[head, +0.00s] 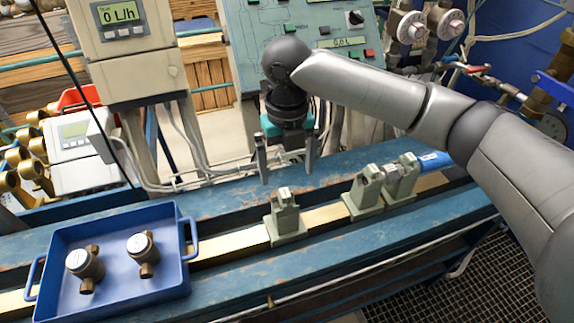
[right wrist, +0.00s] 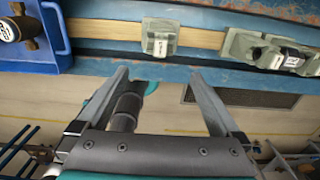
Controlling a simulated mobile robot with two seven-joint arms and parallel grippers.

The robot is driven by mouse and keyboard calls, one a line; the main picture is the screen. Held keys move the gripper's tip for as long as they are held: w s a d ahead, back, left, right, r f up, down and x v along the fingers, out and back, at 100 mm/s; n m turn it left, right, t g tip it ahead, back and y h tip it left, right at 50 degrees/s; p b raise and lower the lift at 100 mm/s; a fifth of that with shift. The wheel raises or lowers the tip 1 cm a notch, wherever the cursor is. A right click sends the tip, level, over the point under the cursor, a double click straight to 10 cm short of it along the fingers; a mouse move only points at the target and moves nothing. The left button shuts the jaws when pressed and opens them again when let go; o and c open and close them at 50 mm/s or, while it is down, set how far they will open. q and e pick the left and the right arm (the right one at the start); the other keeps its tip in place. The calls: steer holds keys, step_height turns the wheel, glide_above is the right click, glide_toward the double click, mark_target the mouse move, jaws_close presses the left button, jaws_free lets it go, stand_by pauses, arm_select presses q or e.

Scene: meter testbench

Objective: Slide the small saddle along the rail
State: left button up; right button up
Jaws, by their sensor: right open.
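The small saddle (head: 285,217) is a grey-green block with an upright post. It sits on the brass-coloured rail (head: 234,245) of the blue bench, left of the larger saddles. It also shows in the right wrist view (right wrist: 160,38), at the top middle, on the rail. My right gripper (head: 287,177) hangs above and slightly behind the small saddle, fingers pointing down, open and empty. In the right wrist view its two fingers (right wrist: 162,72) are spread wide, apart from the saddle. My left gripper is not in view.
Larger grey-green saddles (head: 363,194) stand on the rail to the right, with a blue cylinder (head: 434,161) beyond. A blue tray (head: 185,268) with two brass meters sits over the rail's left part. The rail is bare between tray and small saddle. A control panel (head: 240,40) stands behind.

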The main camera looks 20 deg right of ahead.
mark_target(287, 204)
step_height(287, 204, down, 15)
steer(key=shift+f+b, duration=0.15)
steer(key=shift+b, duration=0.15)
stand_by(0.5)
jaws_close()
stand_by(0.7)
